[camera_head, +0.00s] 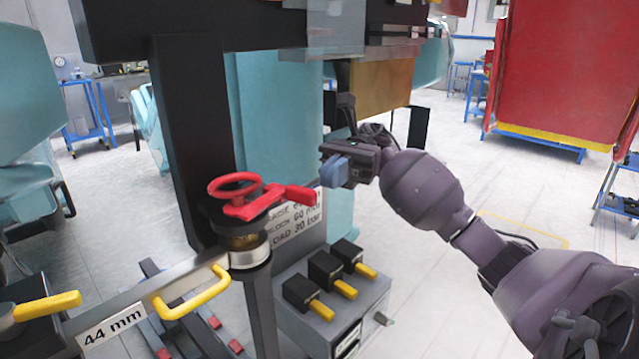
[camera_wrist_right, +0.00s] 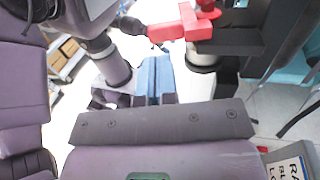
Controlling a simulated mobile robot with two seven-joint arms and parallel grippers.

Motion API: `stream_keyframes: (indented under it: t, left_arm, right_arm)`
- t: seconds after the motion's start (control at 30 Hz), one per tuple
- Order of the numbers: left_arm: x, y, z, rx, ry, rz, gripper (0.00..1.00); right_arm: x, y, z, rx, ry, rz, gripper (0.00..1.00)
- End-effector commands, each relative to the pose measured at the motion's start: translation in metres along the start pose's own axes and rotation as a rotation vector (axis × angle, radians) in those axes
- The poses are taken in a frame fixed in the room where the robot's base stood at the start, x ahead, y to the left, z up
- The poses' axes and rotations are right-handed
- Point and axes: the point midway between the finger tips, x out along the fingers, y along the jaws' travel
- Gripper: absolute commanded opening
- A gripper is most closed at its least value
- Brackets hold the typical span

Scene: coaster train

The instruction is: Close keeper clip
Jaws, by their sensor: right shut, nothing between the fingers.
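A red handwheel (camera_head: 235,186) sits on top of a dark post with a brass and steel collar (camera_head: 247,250). A red lever-like piece (camera_head: 268,203), which may be the keeper clip, reaches right from beside the wheel. In the right wrist view the red piece (camera_wrist_right: 180,28) shows at the top, beyond the fingers. My right gripper (camera_head: 335,171) is right of the red piece and a little above it, apart from it in the head view. Its blue fingers (camera_wrist_right: 153,78) are shut and empty. My left gripper is not in view.
A grey box (camera_head: 330,318) with several black, yellow-tipped levers stands below. A yellow handle (camera_head: 192,295) is on the bar with the "44 mm" label (camera_head: 110,326). A dark upright column (camera_head: 193,140) rises behind the handwheel. Open floor lies at right.

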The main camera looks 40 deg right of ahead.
Motion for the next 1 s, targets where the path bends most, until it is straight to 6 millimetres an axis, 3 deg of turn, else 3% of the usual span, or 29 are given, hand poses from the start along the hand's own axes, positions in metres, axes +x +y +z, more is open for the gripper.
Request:
stream_keyframes:
  t: [0.1, 0.33, 0.8, 1.0]
  left_arm:
    - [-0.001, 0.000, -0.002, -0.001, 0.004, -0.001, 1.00]
    - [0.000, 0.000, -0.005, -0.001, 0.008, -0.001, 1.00]
    - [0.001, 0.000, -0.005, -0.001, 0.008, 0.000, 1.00]
    - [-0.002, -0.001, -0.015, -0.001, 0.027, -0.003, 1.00]
  right_arm:
    - [0.020, 0.001, 0.001, -0.002, 0.001, 0.002, 0.00]
    - [0.043, 0.000, 0.000, 0.000, 0.000, 0.001, 0.00]
    - [0.048, 0.000, -0.001, 0.001, 0.000, -0.001, 0.00]
    - [0.057, 0.004, 0.002, -0.002, 0.001, -0.076, 0.00]
